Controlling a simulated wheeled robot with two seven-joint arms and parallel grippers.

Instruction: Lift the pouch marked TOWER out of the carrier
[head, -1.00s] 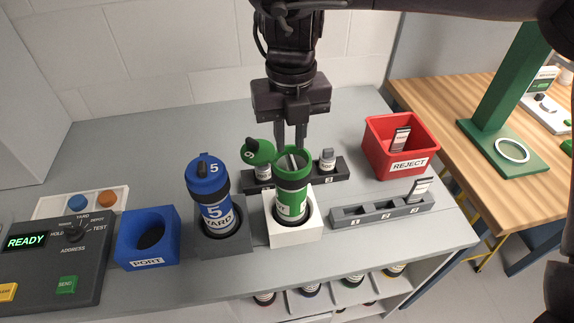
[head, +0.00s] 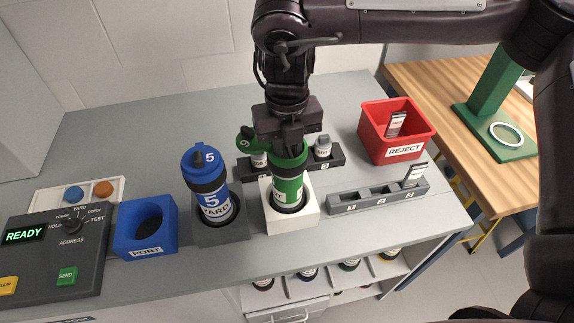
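The green carrier (head: 288,188) stands upright in a white holder (head: 300,222), with its green lid (head: 245,139) swung open to the left. My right gripper (head: 290,146) points straight down at the carrier's mouth. Its fingertips are hidden by the gripper body and the carrier's rim, so I cannot tell whether they are open or shut. No pouch shows now; the inside of the carrier is hidden, and no TOWER mark can be read. My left gripper is not in view.
A blue carrier (head: 209,180) marked 5 YARD stands just left in a grey holder. A blue PORT (head: 147,229) and control panel (head: 55,255) reading READY are further left.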

